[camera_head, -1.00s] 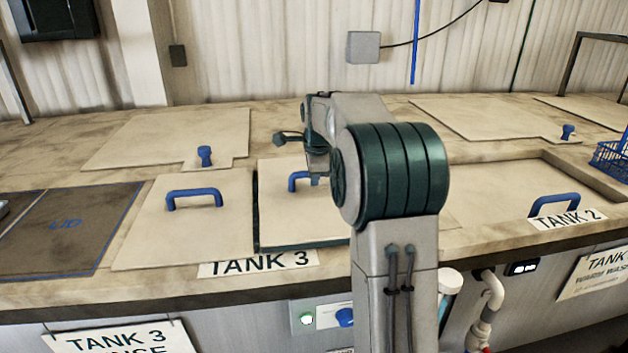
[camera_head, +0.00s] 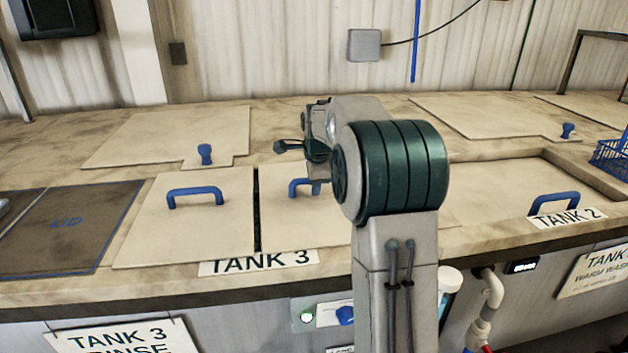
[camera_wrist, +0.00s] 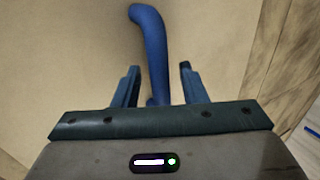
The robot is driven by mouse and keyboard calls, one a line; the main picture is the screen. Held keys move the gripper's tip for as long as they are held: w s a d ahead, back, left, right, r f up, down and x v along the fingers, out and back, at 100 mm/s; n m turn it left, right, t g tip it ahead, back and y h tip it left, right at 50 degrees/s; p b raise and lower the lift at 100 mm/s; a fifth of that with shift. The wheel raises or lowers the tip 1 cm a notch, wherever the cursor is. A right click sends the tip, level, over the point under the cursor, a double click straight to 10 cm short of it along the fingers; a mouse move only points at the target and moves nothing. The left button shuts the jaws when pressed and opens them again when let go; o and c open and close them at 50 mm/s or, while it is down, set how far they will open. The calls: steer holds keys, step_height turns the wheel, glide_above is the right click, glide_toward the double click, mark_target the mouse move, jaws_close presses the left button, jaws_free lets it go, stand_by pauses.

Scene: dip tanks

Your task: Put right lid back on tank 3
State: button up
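The right lid (camera_head: 285,226) of tank 3 is a pale flat panel with a blue handle (camera_head: 297,187). It lies about level with the left lid (camera_head: 215,230), with a thin dark gap between them. My gripper (camera_wrist: 160,82) is at the right lid's handle, partly hidden by my arm in the head view. In the wrist view its fingers stand on either side of the blue handle (camera_wrist: 152,45), with visible space between each finger and the handle. The right lid's right edge is hidden behind my arm in the head view.
The TANK 3 label (camera_head: 260,262) is at the front edge. A dark mat (camera_head: 90,215) marked LID lies at left. A panel with a blue knob (camera_head: 204,154) is behind. Tank 2's lid (camera_head: 500,185) and a blue basket (camera_head: 608,160) are at right.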

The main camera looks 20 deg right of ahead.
steer(key=v, duration=1.2)
steer(key=shift+b, duration=0.4)
steer(key=s+a+f+n, duration=0.4)
steer(key=s+f+n, duration=0.1)
steer(key=s, duration=0.5)
steer(key=s+a+f+n+g, duration=0.1)
steer(key=s+a+f+n, duration=0.3)
steer(key=s+n, duration=0.4)
steer(key=s+a+f+n+y, duration=0.1)
steer(key=s+a+f+n, duration=0.3)
steer(key=s, duration=0.9)
step_height(320, 180, down, 3)
steer(key=n, duration=0.3)
steer(key=shift+r+g, duration=0.2)
steer(key=shift+g, duration=0.1)
steer(key=shift+a, duration=0.1)
